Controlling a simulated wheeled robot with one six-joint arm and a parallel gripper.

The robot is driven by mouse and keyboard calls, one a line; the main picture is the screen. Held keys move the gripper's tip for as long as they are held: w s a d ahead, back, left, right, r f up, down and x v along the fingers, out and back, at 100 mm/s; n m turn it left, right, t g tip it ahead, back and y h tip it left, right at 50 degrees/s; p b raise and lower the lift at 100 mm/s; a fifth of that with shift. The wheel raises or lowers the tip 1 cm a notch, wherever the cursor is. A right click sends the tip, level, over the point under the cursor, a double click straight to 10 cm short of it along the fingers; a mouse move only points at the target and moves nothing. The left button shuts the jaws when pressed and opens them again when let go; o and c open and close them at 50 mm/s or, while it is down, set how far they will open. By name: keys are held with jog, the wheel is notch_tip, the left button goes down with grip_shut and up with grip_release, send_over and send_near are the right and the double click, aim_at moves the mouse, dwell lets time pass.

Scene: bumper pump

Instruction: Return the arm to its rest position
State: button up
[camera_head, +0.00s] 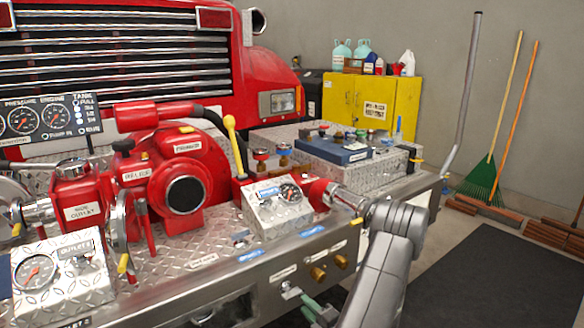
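My grey arm (388,262) rises from the bottom edge, right of centre, and bends at a rounded joint (398,218) beside the truck's front bumper. The part beyond this joint points away to the left, near a silver fitting on a red outlet (316,190). I cannot make out any gripper fingers, so I cannot see whether they hold anything. The red pump (182,178) stands on the diamond-plate bumper deck (190,262), left of my arm.
A yellow lever (231,128) and a gauge box (275,205) stand on the deck. A blue case (338,150) lies on a metal box behind. A yellow cabinet (408,100), a green rake (487,182) and bricks (548,232) are by the wall. The dark floor mat (495,280) is clear.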

aim_at(296, 296)
jog(key=v, duration=0.8)
jog(key=w+a+n+b, duration=0.2)
jog(key=w, duration=0.1)
jog(key=w+a+n+b, duration=0.2)
jog(key=w+a, duration=0.1)
jog(key=w, duration=0.1)
jog(key=w+a+n+b, duration=0.2)
jog(key=w+a, duration=0.1)
jog(key=w, duration=0.1)
jog(key=shift+a+r+n+b, duration=0.1)
jog(key=shift+r+n+b, duration=0.1)
jog(key=shift+n+b, duration=0.9)
